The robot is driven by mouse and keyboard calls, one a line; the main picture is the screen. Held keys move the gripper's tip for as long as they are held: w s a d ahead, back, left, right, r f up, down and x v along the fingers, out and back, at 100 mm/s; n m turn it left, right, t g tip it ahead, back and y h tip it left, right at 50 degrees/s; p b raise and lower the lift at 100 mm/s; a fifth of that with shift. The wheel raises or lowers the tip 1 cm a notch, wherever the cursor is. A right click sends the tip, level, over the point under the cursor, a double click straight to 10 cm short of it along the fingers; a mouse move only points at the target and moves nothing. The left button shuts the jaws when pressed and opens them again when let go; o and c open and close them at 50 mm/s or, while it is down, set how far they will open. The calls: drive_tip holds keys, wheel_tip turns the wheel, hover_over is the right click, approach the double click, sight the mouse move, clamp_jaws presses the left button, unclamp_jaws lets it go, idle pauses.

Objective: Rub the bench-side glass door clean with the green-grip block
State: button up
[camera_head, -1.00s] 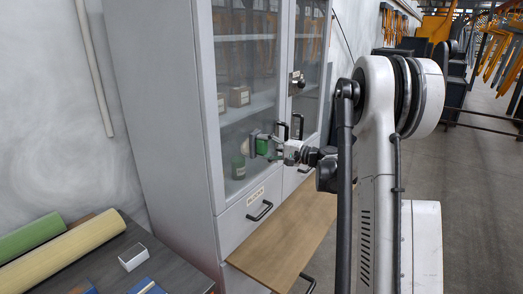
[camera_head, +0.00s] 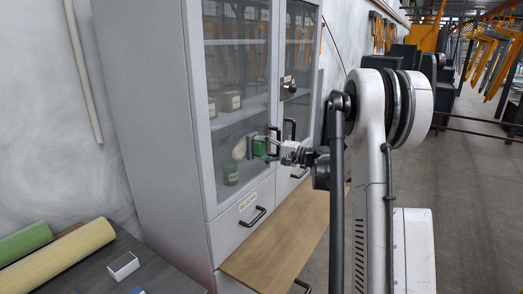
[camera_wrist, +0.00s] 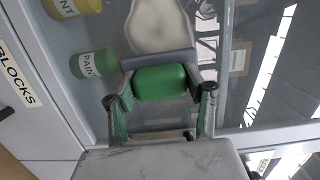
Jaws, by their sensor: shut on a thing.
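The cabinet's left glass door (camera_head: 235,105) stands on the side near the dark bench. My gripper (camera_head: 270,148) is at its lower right part, shut on the green-grip block (camera_head: 259,146). In the wrist view my gripper (camera_wrist: 160,108) has a finger on each side of the block's green grip (camera_wrist: 161,83). The block's grey pad (camera_wrist: 158,58) faces the glass; I cannot tell whether it touches. A pale, rounded patch (camera_head: 239,148) shows on the door just left of the block, and in the wrist view (camera_wrist: 158,22) it lies beyond the pad.
A green paint jar (camera_head: 231,172) stands behind the glass. Below are a drawer handle (camera_head: 252,216) and a wooden board (camera_head: 262,250). The bench (camera_head: 165,272) at lower left holds rolls (camera_head: 65,252) and a small box (camera_head: 123,266).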

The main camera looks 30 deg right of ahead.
drive_tip(key=shift+s+a+b, duration=0.3)
drive_tip(key=shift+s+a, duration=0.2)
drive_tip(key=shift+a, duration=0.6)
drive_tip(key=shift+s+a+b, duration=0.3)
drive_tip(key=shift+s+a, duration=0.25)
drive_tip(key=shift+a, duration=0.55)
drive_tip(key=shift+s+a+b, duration=0.3)
drive_tip(key=shift+s+a, duration=0.2)
drive_tip(key=shift+a, duration=0.6)
drive_tip(key=shift+s+a+b, duration=0.2)
drive_tip(key=shift+s+a, duration=0.15)
drive_tip(key=shift+a, duration=0.5)
drive_tip(key=shift+s+a+b, duration=0.2)
drive_tip(key=shift+s+a, duration=0.1)
drive_tip(key=shift+a, duration=0.55)
drive_tip(key=shift+r+p, duration=0.7)
drive_tip(key=shift+r, duration=0.65)
drive_tip(key=shift+w+d+f+b, duration=0.1)
drive_tip(key=shift+w+d+b, duration=0.5)
drive_tip(key=shift+d, duration=1.15)
drive_tip(key=shift+w+d+r+b, duration=0.15)
drive_tip(key=shift+w+d, duration=0.8)
drive_tip(key=shift+d, duration=0.8)
drive_tip(key=shift+w+d+f+b, duration=0.15)
drive_tip(key=shift+w+d+b, duration=0.45)
drive_tip(key=shift+d, duration=1.15)
drive_tip(key=shift+w+a, duration=0.1)
drive_tip(key=shift+w, duration=0.15)
